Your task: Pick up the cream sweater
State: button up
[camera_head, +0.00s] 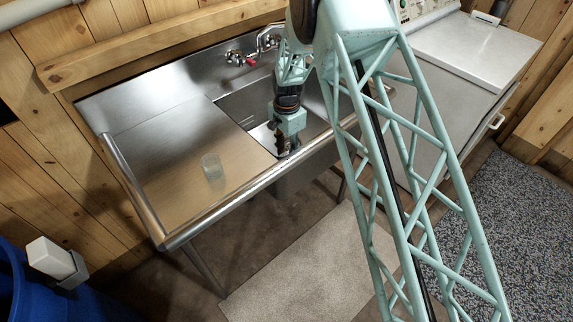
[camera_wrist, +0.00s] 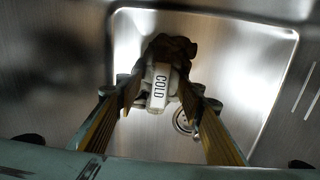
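My gripper (camera_head: 285,148) points down into the steel sink basin. In the wrist view its two fingers (camera_wrist: 160,98) are spread apart. I cannot make out a cream sweater as such in either view; the shape at the fingertips is dim and partly hidden by the fingers.
The taps (camera_head: 250,58) are at the back wall. A drain (camera_wrist: 184,121) shows in the basin. A white appliance (camera_head: 462,52) stands right. A blue bin (camera_head: 12,285) and white block (camera_head: 50,258) are lower left.

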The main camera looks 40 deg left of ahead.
jog(key=shift+c, duration=0.6)
grip_shut()
jog(key=shift+r, duration=0.15)
notch_tip(320, 180, up, 10)
jog(key=p, duration=0.1)
dwell(0.7)
jog(key=shift+p, duration=0.35)
dwell(0.3)
